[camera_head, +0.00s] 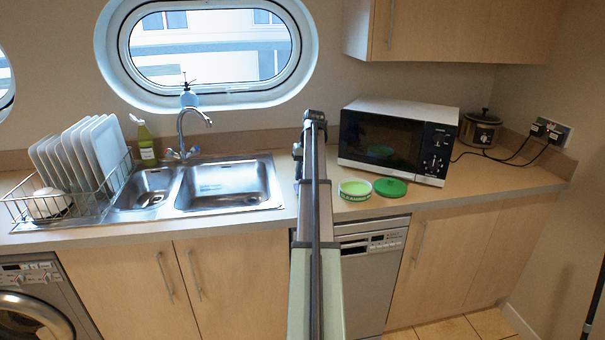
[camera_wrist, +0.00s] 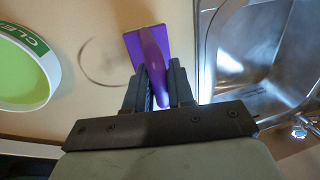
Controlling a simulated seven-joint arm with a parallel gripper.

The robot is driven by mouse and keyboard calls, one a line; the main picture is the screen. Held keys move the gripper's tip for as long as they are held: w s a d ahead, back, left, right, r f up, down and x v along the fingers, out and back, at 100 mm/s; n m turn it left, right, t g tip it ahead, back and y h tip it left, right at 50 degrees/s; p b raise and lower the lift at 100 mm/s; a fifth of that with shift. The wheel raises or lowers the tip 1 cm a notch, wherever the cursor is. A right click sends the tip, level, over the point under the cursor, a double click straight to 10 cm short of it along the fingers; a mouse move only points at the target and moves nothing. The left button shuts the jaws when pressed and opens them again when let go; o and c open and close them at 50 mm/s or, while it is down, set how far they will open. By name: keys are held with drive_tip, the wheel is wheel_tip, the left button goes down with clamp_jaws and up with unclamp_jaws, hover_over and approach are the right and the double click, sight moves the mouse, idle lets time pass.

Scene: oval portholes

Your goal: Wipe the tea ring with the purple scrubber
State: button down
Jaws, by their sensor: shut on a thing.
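The purple scrubber (camera_wrist: 147,50) is in the wrist view, with a flat rectangular head and a handle pointing back toward me. My gripper (camera_wrist: 160,84) is shut on its handle, one finger on each side. The tea ring (camera_wrist: 82,66) is a faint brown circle on the wooden worktop, just left of the scrubber head in the wrist view. The head overlaps the ring's right edge in the picture; I cannot tell whether it touches the worktop. In the head view my arm hides the scrubber and the ring.
The steel sink (camera_head: 224,186) lies left of my arm, with its rim (camera_wrist: 203,60) close right of the scrubber in the wrist view. A green-filled tub (camera_head: 355,190), its green lid (camera_head: 391,187) and a microwave (camera_head: 398,140) stand to the right. A dish rack (camera_head: 98,205) is far left.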

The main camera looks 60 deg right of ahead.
drive_tip(key=shift+f, duration=0.35)
drive_tip(key=shift+s+d+r, duration=0.1)
drive_tip(key=shift+s+d, duration=3.65)
drive_tip(key=shift+s, duration=0.05)
drive_tip(key=shift+w, duration=0.1)
